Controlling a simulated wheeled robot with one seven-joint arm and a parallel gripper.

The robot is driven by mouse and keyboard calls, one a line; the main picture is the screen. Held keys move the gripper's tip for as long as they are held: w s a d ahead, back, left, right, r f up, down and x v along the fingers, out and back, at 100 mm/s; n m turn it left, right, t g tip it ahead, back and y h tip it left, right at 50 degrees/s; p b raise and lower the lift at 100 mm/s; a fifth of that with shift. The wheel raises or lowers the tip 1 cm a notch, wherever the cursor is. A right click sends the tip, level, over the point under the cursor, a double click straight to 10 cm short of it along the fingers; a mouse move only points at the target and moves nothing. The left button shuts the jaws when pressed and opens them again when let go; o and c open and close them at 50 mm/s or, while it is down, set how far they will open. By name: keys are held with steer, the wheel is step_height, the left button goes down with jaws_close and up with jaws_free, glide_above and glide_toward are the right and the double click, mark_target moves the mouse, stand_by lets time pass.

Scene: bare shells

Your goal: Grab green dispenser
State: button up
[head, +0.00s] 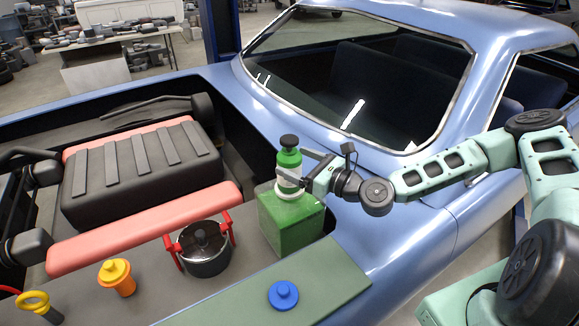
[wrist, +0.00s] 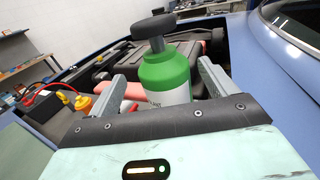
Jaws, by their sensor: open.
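The green dispenser (head: 289,160) is a bottle with a black cap and a pale lower band. It stands upright on a green box (head: 292,222) beside the car's windshield. My gripper (head: 286,168) reaches in from the right at the bottle's height. In the wrist view the dispenser (wrist: 165,72) stands between the two grey fingers of my open gripper (wrist: 164,75), with a visible gap on the left side. Whether the right finger touches it I cannot tell. The bottle's lower part is hidden behind the gripper body in the wrist view.
A black pot (head: 205,250) with red handles stands left of the green box. An orange dispenser (head: 117,277) and a blue-capped item (head: 283,295) are nearer the front. The black engine cover (head: 140,172) lies behind. The blue car body (head: 400,235) borders the right.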

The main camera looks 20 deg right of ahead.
mark_target(284, 155)
steer(key=p+x, duration=0.3)
steer(key=x, duration=0.1)
steer(key=shift+w, duration=0.25)
steer(key=shift+w+a+f, duration=0.15)
steer(key=shift+w+f, duration=0.05)
steer(key=shift+w, duration=0.1)
steer(key=c, duration=1.4)
steer(key=shift+r, duration=0.15)
steer(key=shift+c, duration=0.4)
